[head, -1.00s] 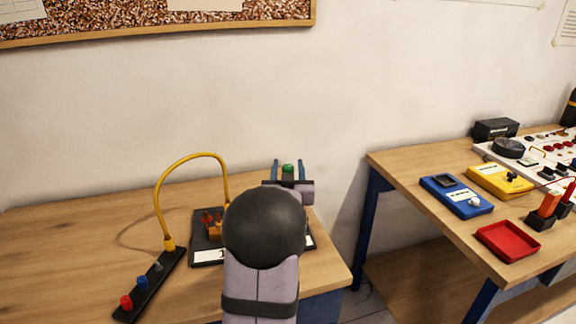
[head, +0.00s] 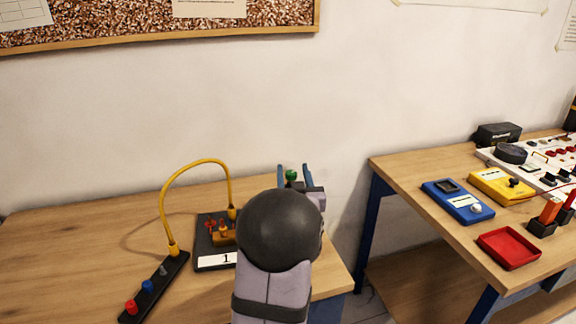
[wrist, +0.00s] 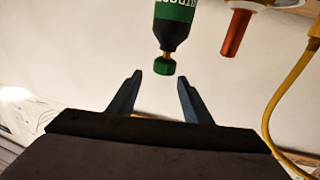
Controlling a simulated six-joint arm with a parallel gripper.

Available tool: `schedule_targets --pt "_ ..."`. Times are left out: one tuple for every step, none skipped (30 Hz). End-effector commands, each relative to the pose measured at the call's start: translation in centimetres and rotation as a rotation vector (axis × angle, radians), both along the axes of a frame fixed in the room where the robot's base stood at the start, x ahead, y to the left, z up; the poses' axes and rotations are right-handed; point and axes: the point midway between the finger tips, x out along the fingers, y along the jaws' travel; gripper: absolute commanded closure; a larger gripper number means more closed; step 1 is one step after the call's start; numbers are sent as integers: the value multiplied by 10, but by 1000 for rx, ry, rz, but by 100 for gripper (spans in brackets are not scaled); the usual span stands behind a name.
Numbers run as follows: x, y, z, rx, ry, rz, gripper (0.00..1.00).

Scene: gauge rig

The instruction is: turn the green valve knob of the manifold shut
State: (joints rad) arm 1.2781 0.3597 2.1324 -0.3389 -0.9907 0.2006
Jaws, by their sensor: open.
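The green knob (head: 291,175) shows between the two blue fingers of my gripper (head: 294,170) in the head view. In the wrist view the green knob (wrist: 165,67) sits at the end of a dark neck below a green-labelled body. The fingers are apart, and I see no clear contact. A black base (head: 210,262) with a "1" label, brass-coloured and red fittings stands left of my arm. My arm hides its right part and what lies below the green knob.
A yellow hose (head: 196,163) arches from the base to a black strip (head: 160,290) with coloured knobs. In the wrist view an orange-red rod (wrist: 236,33) hangs right of the green knob. A second table (head: 415,220) with instruments stands right, across a gap.

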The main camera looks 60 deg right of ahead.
Motion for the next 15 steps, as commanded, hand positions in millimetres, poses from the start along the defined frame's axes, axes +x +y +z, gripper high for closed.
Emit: schedule_targets --pt "-4 -5 11 0 -5 28 55" --pt "-4 -7 12 -2 -10 49 55" --pt "-5 -8 14 -2 -15 80 55" --pt "-6 -9 15 -2 -21 101 55" --pt "-6 -9 13 3 -24 122 55" --pt "-7 -8 11 8 -26 147 55" --pt "-8 -7 9 12 -28 165 55" --pt "-8 -6 8 15 -30 181 55" --pt "-9 -6 6 20 -32 198 55" --pt "-9 -3 -2 26 -23 208 55" --pt "-8 1 -12 31 -5 212 55" --pt "-8 4 -18 34 11 217 55" --pt "-8 6 -20 35 18 219 55" --pt "-8 6 -20 35 21 220 55" --pt "-8 6 -21 34 23 221 55"
